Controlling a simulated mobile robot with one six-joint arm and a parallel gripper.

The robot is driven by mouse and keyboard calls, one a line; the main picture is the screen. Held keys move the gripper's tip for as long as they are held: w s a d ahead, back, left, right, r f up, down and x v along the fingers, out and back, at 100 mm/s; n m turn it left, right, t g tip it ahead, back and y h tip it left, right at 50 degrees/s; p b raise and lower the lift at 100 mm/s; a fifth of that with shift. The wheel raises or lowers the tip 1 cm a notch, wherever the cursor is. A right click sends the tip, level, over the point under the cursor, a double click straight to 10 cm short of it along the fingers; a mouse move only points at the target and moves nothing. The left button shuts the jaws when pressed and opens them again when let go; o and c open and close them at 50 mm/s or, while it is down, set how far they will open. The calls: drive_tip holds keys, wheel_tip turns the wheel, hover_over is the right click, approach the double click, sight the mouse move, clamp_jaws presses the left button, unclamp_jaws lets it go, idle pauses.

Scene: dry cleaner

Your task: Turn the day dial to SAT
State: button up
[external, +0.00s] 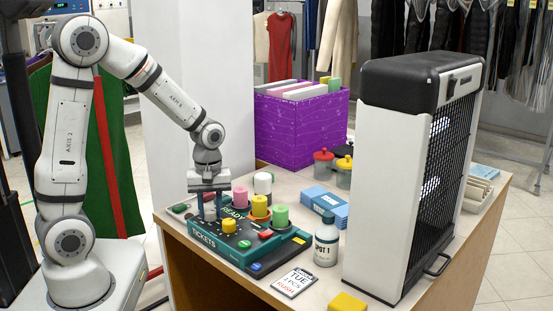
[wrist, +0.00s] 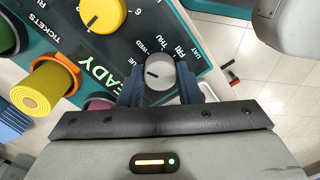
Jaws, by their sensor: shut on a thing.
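The day dial (wrist: 158,70) is a grey knob with a short black pointer mark, on the dark green ticket panel (external: 222,246). Day letters, with WED and FRI legible, are printed around it. In the wrist view the mark lies toward the left of the knob; I cannot tell exactly which day it meets, and SAT is not legible. My gripper (external: 209,208) points down over the panel, its blue fingers on either side of the dial. My gripper also shows in the wrist view (wrist: 160,88), shut on the dial, with the fingers hiding part of its sides.
A yellow dial (wrist: 103,14) sits close by on the same panel. Spools, including a yellow one (external: 260,206) and a green one (external: 281,215), stand beside my gripper. A white bottle (external: 327,240), a TUE card (external: 295,283) and a tall grey-and-black unit (external: 390,170) are to the right.

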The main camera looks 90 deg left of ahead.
drive_tip(key=m, duration=1.5)
drive_tip(key=shift+m, duration=0.3)
drive_tip(key=m, duration=0.3)
drive_tip(key=shift+m+p, duration=0.3)
drive_tip(key=shift+p, duration=0.05)
drive_tip(key=m, duration=0.3)
drive_tip(key=shift+m+t, duration=0.3)
drive_tip(key=m, duration=0.3)
drive_tip(key=shift+m, duration=2.1)
